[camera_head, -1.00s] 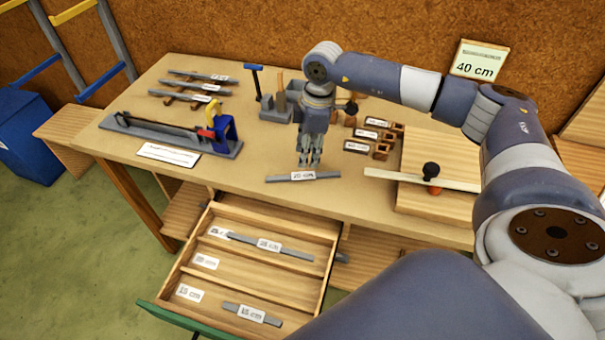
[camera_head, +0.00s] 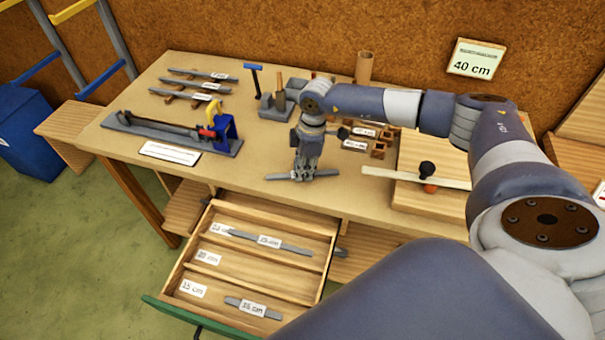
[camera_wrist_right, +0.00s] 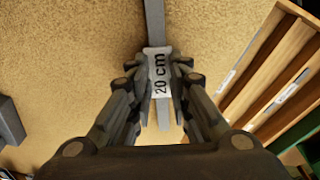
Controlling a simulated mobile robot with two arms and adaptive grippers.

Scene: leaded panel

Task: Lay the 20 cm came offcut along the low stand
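The 20 cm came offcut (camera_head: 328,173) is a grey strip lying on the bench near its front edge. In the right wrist view its white label (camera_wrist_right: 160,75) reads 20 cm. My right gripper (camera_head: 303,176) points down over it, with a finger on each side of the labelled part. The fingers look slightly apart from the strip, though contact is hard to judge. Small brown wooden blocks with labels (camera_head: 355,144) stand right of the gripper, partly behind my arm. I cannot tell which one is the low stand. My left gripper is out of view.
An open drawer (camera_head: 170,277) below the bench front holds labelled grey strips. A grey jig with a blue post (camera_head: 227,130) is at the left. Several strips (camera_head: 198,86) lie at the back left. A wooden board (camera_head: 415,200) is at the right.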

